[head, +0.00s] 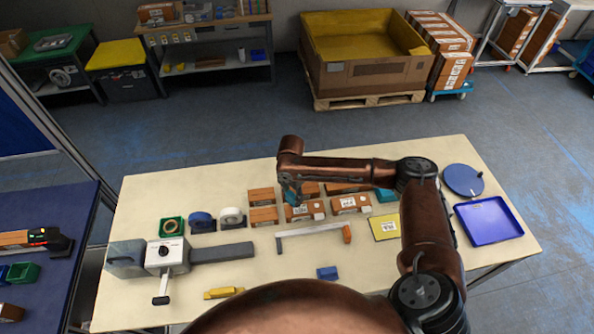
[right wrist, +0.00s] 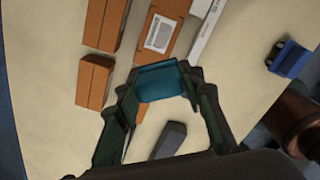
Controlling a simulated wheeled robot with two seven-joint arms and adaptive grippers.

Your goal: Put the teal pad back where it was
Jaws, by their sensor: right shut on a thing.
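The teal pad (right wrist: 162,82) shows in the right wrist view between the fingertips of my right gripper (right wrist: 160,88). The gripper is shut on it and holds it above the table, near the brown boxes. In the head view my right gripper (head: 293,193) points down over the rows of boxes at the middle of the table. There the pad is small and hard to tell from the gripper. A labelled brown box (head: 298,212) lies close beside the gripper. My left gripper is not in view.
The cream table (head: 150,205) also holds tape rolls (head: 202,222), a grey-white device (head: 167,257), a white bar (head: 310,231), a yellow labelled pad (head: 384,228), a blue block (head: 327,273) and a blue tray (head: 488,220). Another teal block (head: 386,195) sits beside my right arm.

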